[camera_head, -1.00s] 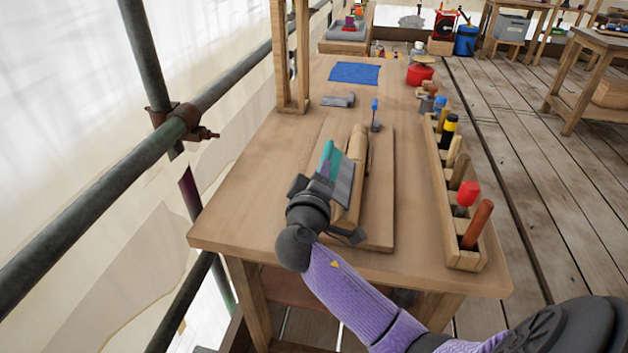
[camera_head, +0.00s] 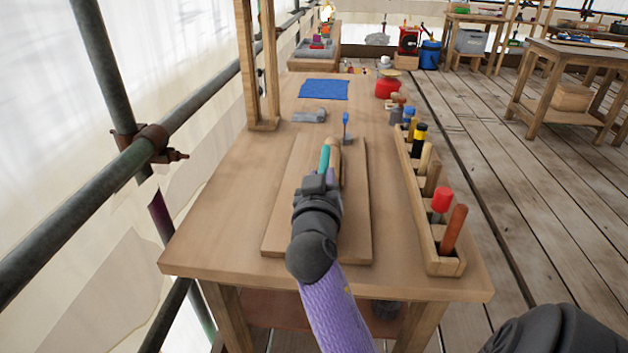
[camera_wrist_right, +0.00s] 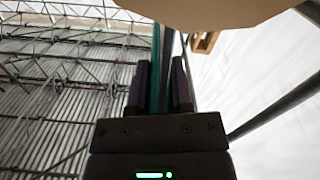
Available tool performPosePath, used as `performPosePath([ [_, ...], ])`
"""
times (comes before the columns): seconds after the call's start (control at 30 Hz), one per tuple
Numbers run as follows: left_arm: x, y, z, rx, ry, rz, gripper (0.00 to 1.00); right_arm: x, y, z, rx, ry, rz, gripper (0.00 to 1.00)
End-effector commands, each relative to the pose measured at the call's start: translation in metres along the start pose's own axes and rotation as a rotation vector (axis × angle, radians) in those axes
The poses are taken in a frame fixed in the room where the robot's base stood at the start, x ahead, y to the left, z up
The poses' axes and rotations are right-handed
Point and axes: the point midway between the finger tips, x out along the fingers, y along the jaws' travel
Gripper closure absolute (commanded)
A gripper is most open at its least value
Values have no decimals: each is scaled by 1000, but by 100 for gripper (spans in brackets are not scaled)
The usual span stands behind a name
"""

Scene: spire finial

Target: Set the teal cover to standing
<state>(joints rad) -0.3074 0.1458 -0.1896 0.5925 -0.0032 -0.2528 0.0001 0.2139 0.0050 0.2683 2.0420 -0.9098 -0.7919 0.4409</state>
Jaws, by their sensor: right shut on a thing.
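The teal cover (camera_head: 324,157) shows as a narrow strip in the head view, just past my right gripper (camera_head: 320,180), which hides most of it. In the right wrist view the cover (camera_wrist_right: 155,70) is a thin teal strip, seen nearly edge-on between the dark fingers of my right gripper (camera_wrist_right: 160,85). The gripper is shut on it, above the wooden board on the bench. A rounded wooden piece (camera_head: 335,153) lies on the board beside the cover, mostly hidden by my gripper.
The board (camera_head: 356,220) lies on the workbench (camera_head: 215,200). A wooden rack (camera_head: 427,225) of tools stands along the right. A blue cloth (camera_head: 324,89), a grey tool (camera_head: 309,116) and a red container (camera_head: 387,88) are farther back. The bench's left side is clear.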

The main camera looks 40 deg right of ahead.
Motion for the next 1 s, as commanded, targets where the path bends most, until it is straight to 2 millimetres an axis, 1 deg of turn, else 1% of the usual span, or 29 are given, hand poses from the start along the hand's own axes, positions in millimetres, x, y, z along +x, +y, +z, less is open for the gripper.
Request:
performPosePath([
  [0.3, 1, 1, 3, 0, -7, 1, 41, 0, 6, 2, 75, -1, 3, 100],
  [0.53, 1, 2, 10, 1, -18, 4, 41, 0, 7, 2, 84, -1, 2, 100],
  [0.77, 1, 2, 10, 1, -18, 4, 41, 0, 6, 2, 84, -2, 2, 100],
  [0.8, 1, 2, 10, 1, -17, 4, 41, 0, 6, 2, 84, -2, 2, 65],
  [0.87, 1, 2, 9, 1, -15, 3, 41, 0, 6, 2, 84, -2, 2, 53],
  [0.9, 1, 2, 8, 1, -14, 3, 41, 0, 6, 2, 84, -2, 1, 44],
  [0.93, 1, 2, 7, 1, -13, 3, 41, 0, 6, 2, 84, -2, 1, 39],
  [1.0, 1, 1, 6, 1, -11, 2, 41, 0, 6, 2, 84, -2, 1, 39],
])
